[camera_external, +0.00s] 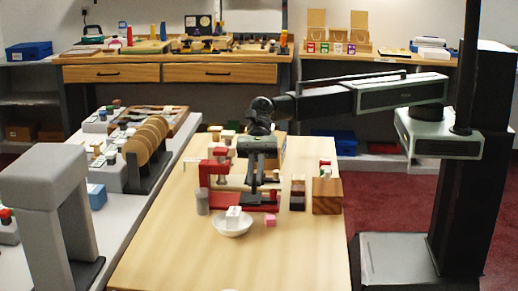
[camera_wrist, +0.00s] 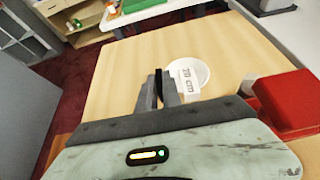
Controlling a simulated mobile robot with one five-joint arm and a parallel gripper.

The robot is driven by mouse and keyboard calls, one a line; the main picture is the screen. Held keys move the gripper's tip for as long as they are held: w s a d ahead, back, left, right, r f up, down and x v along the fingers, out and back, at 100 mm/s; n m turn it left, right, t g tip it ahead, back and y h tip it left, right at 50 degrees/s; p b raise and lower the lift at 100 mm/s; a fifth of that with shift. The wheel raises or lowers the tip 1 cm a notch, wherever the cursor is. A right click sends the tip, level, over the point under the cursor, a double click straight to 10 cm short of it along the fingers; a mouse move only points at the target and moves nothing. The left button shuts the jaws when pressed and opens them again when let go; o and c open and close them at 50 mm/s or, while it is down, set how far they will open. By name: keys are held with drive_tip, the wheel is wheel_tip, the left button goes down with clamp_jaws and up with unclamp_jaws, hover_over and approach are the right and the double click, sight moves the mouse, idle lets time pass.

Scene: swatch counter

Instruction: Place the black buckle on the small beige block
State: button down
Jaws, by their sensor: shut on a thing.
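My gripper (camera_external: 262,190) is low over the middle of the wooden table, in front of the red frame. In the wrist view my gripper (camera_wrist: 166,90) is shut on a thin, dark, upright piece, which looks like the black buckle (camera_wrist: 158,84). The buckle cannot be told apart from my dark fingers in the external view. A small pale block (camera_external: 228,134) stands at the far end of the table, among other blocks and partly hidden by them. I cannot tell for sure that it is the small beige block.
A white bowl (camera_external: 231,230) with a white printed block (camera_external: 233,213) stands in front of my gripper. A red clamp-like frame (camera_external: 206,174), a grey cylinder (camera_external: 202,202), a pink cube (camera_external: 270,220) and a brown wooden block (camera_external: 327,196) stand around it.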

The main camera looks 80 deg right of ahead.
sight(255, 216)
drive_tip(key=shift+f+b, duration=3.65)
drive_tip(key=shift+f, duration=0.7)
drive_tip(key=c, duration=1.5)
unclamp_jaws()
drive_tip(key=shift+r, duration=0.1)
drive_tip(key=shift+r, duration=0.1)
drive_tip(key=p+v, duration=0.6)
drive_tip(key=v, duration=0.5)
drive_tip(key=shift+d+r, duration=0.15)
drive_tip(key=shift+r, duration=0.1)
drive_tip(key=shift+d, duration=0.3)
drive_tip(key=shift+o, duration=0.3)
